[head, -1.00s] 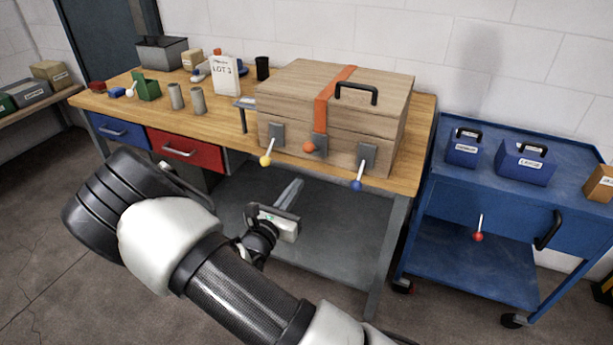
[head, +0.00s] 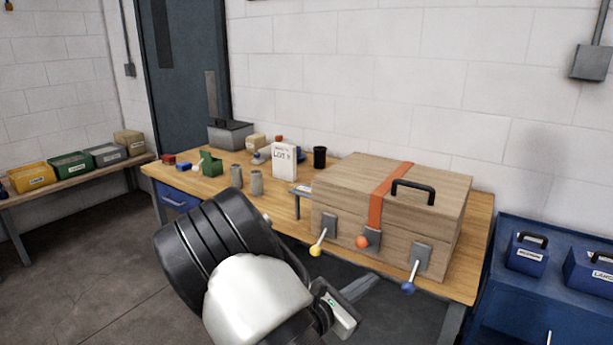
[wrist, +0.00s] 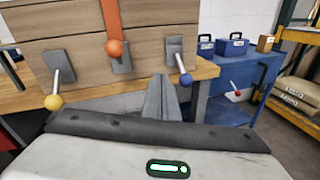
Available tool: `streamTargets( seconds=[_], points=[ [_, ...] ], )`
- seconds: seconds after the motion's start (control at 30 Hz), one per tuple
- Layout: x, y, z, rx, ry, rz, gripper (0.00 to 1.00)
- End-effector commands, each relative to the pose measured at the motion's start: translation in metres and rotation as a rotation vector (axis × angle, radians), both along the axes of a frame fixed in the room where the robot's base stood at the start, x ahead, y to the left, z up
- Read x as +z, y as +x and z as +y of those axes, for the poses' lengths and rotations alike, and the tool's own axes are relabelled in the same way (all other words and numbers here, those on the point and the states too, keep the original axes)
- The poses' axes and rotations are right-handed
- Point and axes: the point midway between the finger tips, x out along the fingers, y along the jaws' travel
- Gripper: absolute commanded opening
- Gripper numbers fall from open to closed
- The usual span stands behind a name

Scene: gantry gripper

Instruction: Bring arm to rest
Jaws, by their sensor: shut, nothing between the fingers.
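My gripper (head: 362,287) is low in front of the workbench, below the wooden chest (head: 335,200), and partly hidden behind my arm. Its fingers (wrist: 162,98) are together and empty in the wrist view, apart from the chest and its levers. The chest stands shut on the bench with an orange strap (head: 386,195) over it and a black handle on its lid. Its front has a yellow-knobbed lever (head: 317,249), an orange knob (head: 362,242) and a blue-knobbed lever (head: 409,286).
The wooden bench top (head: 285,215) also holds a LOT sign (head: 284,160), grey cylinders and small boxes. A blue cart (head: 530,295) with blue cases stands right of the bench. A shelf (head: 75,185) with bins is at left. Open floor (head: 95,275) lies at front left.

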Motion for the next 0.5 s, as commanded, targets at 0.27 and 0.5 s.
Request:
streamTargets(
  seconds=[0.27, 0.5],
  points=[
    [0.052, -0.103, -0.076, -0.553, 0.561, -0.2, 0.0],
    [0.082, -0.185, -0.071, -0.914, 1.054, -0.388, 0.0]
  ],
)
